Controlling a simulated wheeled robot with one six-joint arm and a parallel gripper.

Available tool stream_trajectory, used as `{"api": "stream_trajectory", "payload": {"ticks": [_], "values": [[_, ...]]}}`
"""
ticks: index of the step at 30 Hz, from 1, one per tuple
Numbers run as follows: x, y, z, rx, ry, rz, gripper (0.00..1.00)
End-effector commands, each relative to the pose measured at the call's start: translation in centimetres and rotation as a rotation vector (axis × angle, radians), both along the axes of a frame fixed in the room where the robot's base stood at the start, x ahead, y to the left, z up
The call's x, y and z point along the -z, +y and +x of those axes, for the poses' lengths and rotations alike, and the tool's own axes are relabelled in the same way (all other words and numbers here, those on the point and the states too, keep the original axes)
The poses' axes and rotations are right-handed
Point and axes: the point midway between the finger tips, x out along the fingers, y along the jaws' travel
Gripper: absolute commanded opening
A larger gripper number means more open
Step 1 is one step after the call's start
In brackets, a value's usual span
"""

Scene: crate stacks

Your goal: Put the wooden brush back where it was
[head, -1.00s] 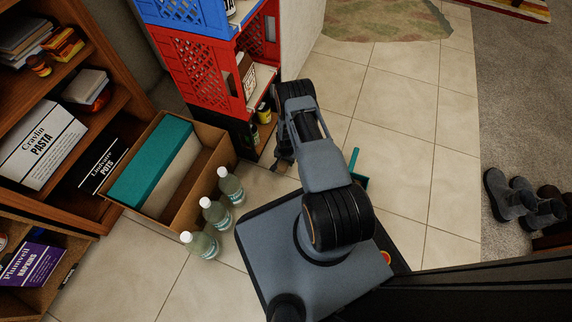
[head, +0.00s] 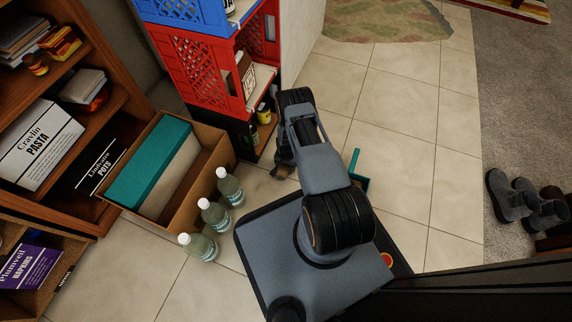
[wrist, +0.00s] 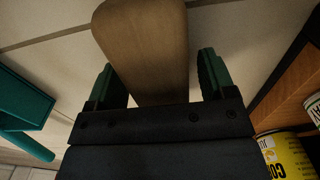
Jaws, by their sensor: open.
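The wooden brush (wrist: 145,45) shows in the wrist view as a smooth brown piece, rounded at its lit sides and cut off by the top edge. It lies between the two green fingers of my gripper (wrist: 158,75). The fingers are open, with a visible gap between the brush and the right finger. The brush's lower end is hidden behind my gripper's dark body. In the head view my gripper (head: 283,171) is low over the tiles, just in front of the crate stack (head: 208,72); the brush cannot be made out clearly there.
A teal dustpan (head: 355,162) stands right of my arm; teal also shows at left in the wrist view (wrist: 22,108). A yellow can (head: 263,115) sits in the bottom crate. Several bottles (head: 214,213) and an open box (head: 205,180) stand left. Tiles are clear at right.

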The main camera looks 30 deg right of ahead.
Motion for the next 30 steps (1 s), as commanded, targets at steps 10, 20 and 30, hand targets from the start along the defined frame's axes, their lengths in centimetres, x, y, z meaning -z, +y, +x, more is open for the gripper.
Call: {"api": "stream_trajectory", "payload": {"ticks": [10, 20, 30], "values": [[-2.6, 0.0, 0.1, 0.0, -0.001, 0.0, 0.76], [-8.9, 0.0, 0.1, 0.0, -0.001, 0.0, 0.76], [-12.7, 0.0, 0.4, -0.006, -0.003, -0.001, 0.76]]}}
